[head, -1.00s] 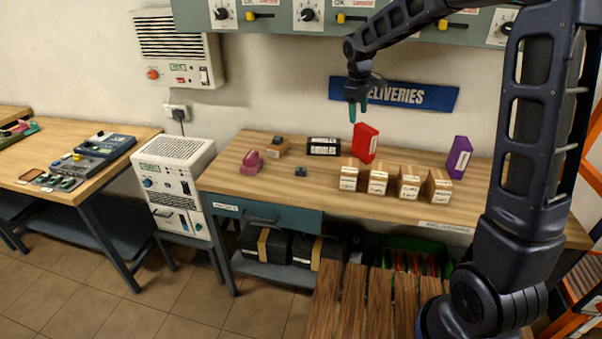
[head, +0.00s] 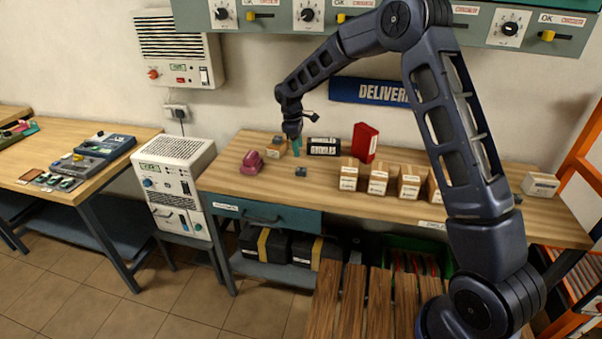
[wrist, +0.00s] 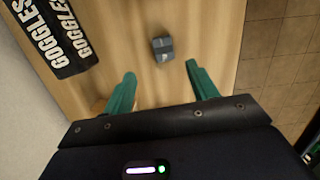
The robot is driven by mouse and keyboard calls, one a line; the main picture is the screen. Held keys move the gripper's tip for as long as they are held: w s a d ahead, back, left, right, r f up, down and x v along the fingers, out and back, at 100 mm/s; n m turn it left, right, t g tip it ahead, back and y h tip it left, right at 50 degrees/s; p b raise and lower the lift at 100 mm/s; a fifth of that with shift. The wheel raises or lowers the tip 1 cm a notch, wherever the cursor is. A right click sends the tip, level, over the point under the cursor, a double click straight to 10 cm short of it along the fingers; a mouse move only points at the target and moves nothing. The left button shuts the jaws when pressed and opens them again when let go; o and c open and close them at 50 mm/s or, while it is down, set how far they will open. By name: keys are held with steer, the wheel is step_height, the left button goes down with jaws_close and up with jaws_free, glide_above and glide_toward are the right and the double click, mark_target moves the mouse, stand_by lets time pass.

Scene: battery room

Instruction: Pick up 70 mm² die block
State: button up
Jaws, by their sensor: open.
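A small dark grey block (head: 301,171) with lighter grey marks lies on the wooden bench top, left of the row of small boxes. It also shows in the wrist view (wrist: 163,48), ahead of the fingertips and roughly between their lines. I cannot read any size on it. A similar dark block (head: 277,138) sits on a brown box behind it to the left. My gripper (head: 296,148) has teal fingers and points down above the bench, behind the nearer block. In the wrist view its fingers (wrist: 161,71) are apart with nothing between them.
A black goggles box (head: 323,146) lies close to my gripper. A red box (head: 364,142) stands to its right, with several cardboard boxes (head: 378,181) in front. A pink tape dispenser (head: 252,161) stands at left. The bench around the nearer block is clear.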

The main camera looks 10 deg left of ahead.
glide_above(301, 169)
steer(key=f, duration=0.4)
steer(key=shift+w+a+f, duration=0.25)
steer(key=shift+a, duration=0.05)
steer(key=shift+s+d+f, duration=0.1)
steer(key=shift+f, duration=1.25)
steer(key=shift+s+d+f, duration=0.1)
steer(key=shift+f, duration=1.25)
steer(key=c, duration=1.3)
